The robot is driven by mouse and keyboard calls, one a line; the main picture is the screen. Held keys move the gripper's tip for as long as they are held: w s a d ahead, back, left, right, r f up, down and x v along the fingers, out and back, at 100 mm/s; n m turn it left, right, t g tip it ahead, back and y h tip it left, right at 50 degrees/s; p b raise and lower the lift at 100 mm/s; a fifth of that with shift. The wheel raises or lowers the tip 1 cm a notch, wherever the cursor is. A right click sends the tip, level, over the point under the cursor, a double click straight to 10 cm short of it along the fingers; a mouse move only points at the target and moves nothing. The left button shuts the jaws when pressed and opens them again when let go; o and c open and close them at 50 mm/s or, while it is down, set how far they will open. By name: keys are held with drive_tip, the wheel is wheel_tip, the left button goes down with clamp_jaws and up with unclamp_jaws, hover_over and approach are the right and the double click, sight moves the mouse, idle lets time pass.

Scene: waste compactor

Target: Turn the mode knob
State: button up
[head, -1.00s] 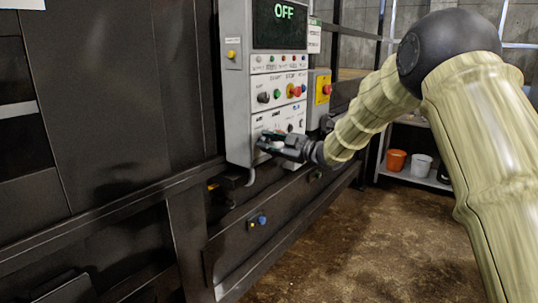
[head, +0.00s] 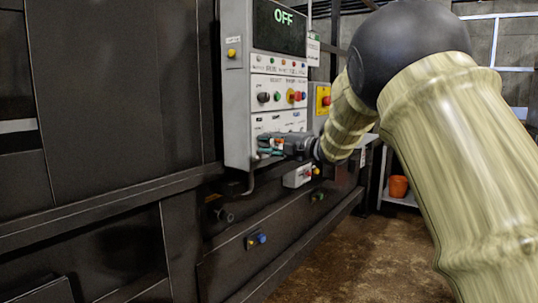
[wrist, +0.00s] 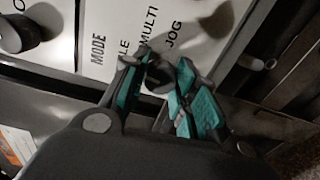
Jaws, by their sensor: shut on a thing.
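The mode knob (wrist: 157,82) is a small dark knob on the white panel, beside printed words reading MODE, MULTI and JOG. In the wrist view, my gripper (wrist: 160,80) has its two teal-padded fingers on either side of the knob, shut on it. The fingers hide part of the knob. In the head view, my gripper (head: 268,146) reaches the lower part of the grey control box (head: 237,120) from the right, and the knob is hidden behind it. The display (head: 279,26) at the top of the box reads OFF.
Another dark knob (wrist: 18,34) lies at the upper left of the wrist view. Rows of buttons and a red emergency stop (head: 326,101) are close above my gripper. A small white button box (head: 298,177) sits below it. An orange bucket (head: 398,187) stands on a shelf behind.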

drive_tip(key=shift+f+n+b, duration=0.2)
drive_tip(key=shift+n+b, duration=0.35)
drive_tip(key=shift+n, duration=0.05)
drive_tip(key=o, duration=1)
drive_tip(key=shift+r, duration=0.1)
drive_tip(key=v, duration=1.2)
